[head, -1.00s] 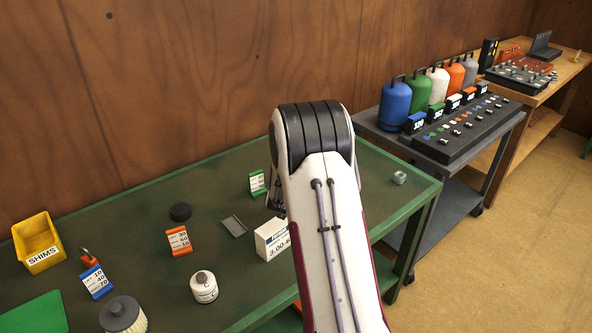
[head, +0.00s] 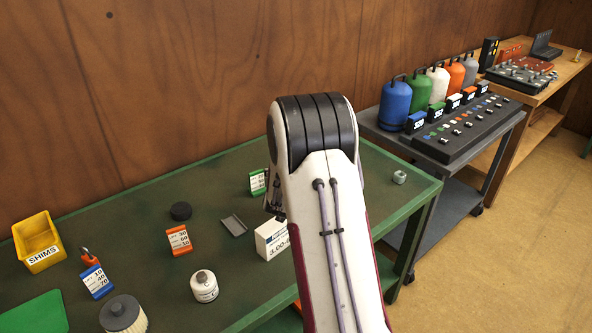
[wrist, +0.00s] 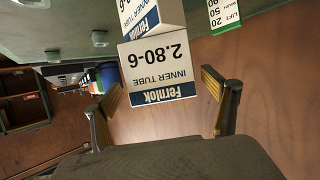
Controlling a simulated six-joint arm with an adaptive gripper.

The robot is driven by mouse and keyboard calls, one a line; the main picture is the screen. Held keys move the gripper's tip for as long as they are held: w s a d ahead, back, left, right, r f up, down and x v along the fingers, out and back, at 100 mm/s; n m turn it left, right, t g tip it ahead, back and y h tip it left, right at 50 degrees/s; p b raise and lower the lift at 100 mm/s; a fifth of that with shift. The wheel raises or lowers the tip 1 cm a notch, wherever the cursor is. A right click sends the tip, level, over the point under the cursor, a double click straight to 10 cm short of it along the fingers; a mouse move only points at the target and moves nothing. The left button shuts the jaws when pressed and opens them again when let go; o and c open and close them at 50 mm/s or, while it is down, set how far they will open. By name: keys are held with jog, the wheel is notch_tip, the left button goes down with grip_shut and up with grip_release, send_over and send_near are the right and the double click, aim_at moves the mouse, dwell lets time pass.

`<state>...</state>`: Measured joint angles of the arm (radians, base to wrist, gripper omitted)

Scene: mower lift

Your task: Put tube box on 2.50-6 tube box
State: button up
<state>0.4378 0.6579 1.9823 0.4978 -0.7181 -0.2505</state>
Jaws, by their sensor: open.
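In the wrist view, which is upside down, a white tube box (wrist: 160,70) marked "2.80-6 INNER TUBE" with a blue Fernlok band is close ahead. A second Fernlok tube box (wrist: 152,10) appears directly beneath it in the scene; only "-6" of its size reads. Whether the two boxes touch is unclear. My gripper (wrist: 162,84) is open, with one finger on either side of the 2.80-6 box and gaps beside it. A white box (head: 271,239) marked "3.00-6" shows left of the arm.
The green bench (head: 150,225) also holds a yellow SHIMS bin (head: 38,240), a white canister (head: 204,286), a round filter (head: 122,314), a grey tray (head: 233,225) and orange (head: 179,240), blue and green number cards. A grey cart (head: 440,150) stands right of the bench.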

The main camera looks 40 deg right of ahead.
jog(key=v, duration=0.9)
jog(key=shift+a+r, duration=0.1)
dwell(0.6)
jog(key=s+a+r+n+y, duration=0.2)
jog(key=a+r+y, duration=0.1)
jog(key=a, duration=0.5)
jog(key=s+a+r+n+y, duration=0.1)
jog(key=s+a+r+y, duration=0.1)
jog(key=a+r, duration=0.35)
jog(key=s+a+r+n+y, duration=0.2)
jog(key=s+a+y, duration=0.1)
jog(key=a, duration=0.6)
jog(key=s+a+n+g, duration=0.2)
jog(key=s+a, duration=0.2)
jog(key=s, duration=0.8)
jog(key=s+a+n+g+y, duration=0.1)
jog(key=s+a, duration=0.3)
jog(key=s, duration=0.8)
jog(key=shift+s+a+r+n+g+y, duration=0.2)
jog(key=shift+a+r+n+g+y, duration=0.1)
jog(key=shift+n+g, duration=0.2)
